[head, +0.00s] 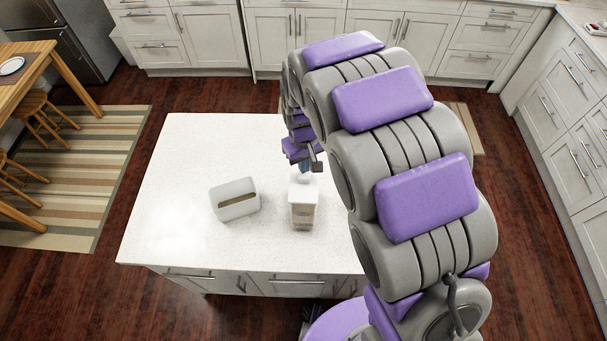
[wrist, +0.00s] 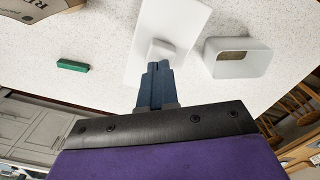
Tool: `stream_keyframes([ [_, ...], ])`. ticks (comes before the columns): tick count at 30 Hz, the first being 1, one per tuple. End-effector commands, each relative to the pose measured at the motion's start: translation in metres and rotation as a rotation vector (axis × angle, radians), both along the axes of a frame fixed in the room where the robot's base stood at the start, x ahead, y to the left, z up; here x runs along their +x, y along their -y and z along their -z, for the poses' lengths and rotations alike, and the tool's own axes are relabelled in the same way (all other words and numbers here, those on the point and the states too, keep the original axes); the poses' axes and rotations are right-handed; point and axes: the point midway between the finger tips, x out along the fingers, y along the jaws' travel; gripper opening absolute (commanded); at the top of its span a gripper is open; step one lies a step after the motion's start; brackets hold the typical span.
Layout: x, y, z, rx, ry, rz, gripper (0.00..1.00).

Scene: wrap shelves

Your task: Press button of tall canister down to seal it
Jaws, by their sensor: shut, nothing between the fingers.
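The tall canister (head: 302,214) stands upright on the white island counter, with a white lid and a tan band on its body. In the wrist view its pale square lid (wrist: 183,22) is seen from above, with a raised white button (wrist: 163,48) on it. My gripper (head: 304,174) is over the canister, pointing down. In the wrist view its dark blue fingers (wrist: 158,66) are together and empty, their tips at the button's near edge and partly covering it. I cannot tell whether they touch the button or how far it is pressed.
A white box with a slot (head: 235,199) stands left of the canister; it also shows in the wrist view (wrist: 238,62). The wrist view shows a green block (wrist: 72,66) and a printed package (wrist: 42,9). The counter's left part (head: 185,150) is clear.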

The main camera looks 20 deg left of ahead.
Motion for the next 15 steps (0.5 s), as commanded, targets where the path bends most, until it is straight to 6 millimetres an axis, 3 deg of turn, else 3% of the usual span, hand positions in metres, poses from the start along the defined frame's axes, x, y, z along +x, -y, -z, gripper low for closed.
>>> stream_keyframes([
  [15, 0.0, 0.0, 0.01, -0.001, -0.001, 0.0, 0.0],
])
